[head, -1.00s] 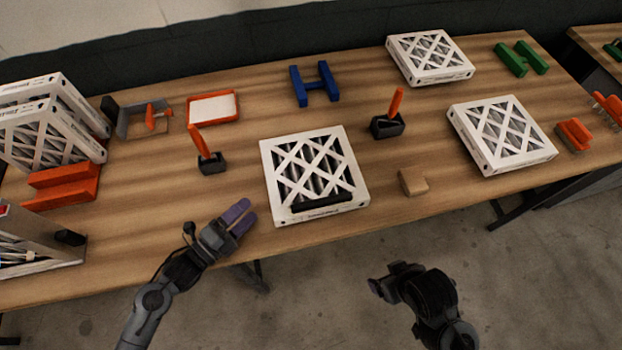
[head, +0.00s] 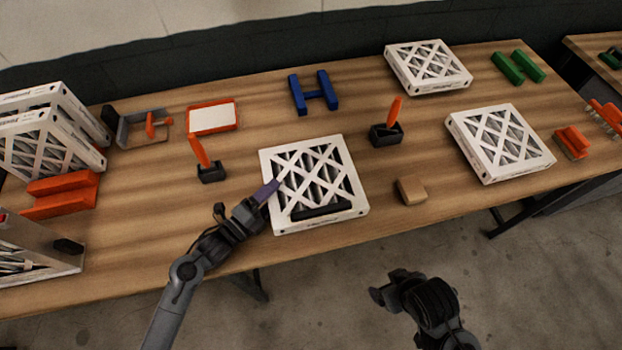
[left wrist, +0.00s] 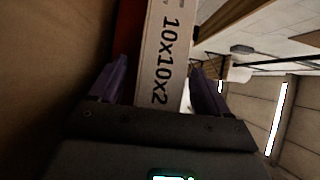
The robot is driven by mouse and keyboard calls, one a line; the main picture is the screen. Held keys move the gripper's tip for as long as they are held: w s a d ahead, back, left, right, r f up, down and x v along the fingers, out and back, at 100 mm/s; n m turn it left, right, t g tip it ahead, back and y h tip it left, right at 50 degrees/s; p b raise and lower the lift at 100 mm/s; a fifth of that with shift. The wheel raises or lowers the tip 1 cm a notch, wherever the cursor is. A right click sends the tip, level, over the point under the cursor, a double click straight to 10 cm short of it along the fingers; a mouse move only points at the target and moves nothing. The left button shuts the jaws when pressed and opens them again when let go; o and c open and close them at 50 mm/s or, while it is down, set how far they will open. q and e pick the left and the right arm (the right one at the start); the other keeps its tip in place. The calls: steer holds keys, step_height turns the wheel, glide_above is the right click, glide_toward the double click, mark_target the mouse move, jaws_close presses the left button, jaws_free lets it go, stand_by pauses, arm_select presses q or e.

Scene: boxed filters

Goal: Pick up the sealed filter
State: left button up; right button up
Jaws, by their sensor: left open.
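A white-framed filter (head: 312,222) with a lattice face lies flat near the table's front edge, with a dark bar on its near side. My left gripper (head: 268,190) is at its left edge, fingers open, one purple finger showing over the frame. In the left wrist view the filter's white side (left wrist: 160,60), printed "10x10x2", lies between the two spread purple fingers (left wrist: 160,85). I cannot tell whether the fingers touch it. My right gripper (head: 382,292) hangs over the floor in front of the table; its jaws are unclear.
More filters lie at the right (head: 487,167) and back (head: 430,87), and others stand at the left (head: 40,150). Black holders with orange handles (head: 210,172) (head: 385,135) flank the middle filter. A small tan block (head: 411,191) sits to its right.

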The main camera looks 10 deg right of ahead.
arm_select(q)
steer(key=shift+w+d, duration=0.15)
steer(key=shift+d, duration=0.05)
steer(key=c, duration=1)
steer(key=shift+c, duration=0.5)
steer(key=shift+r, duration=0.15)
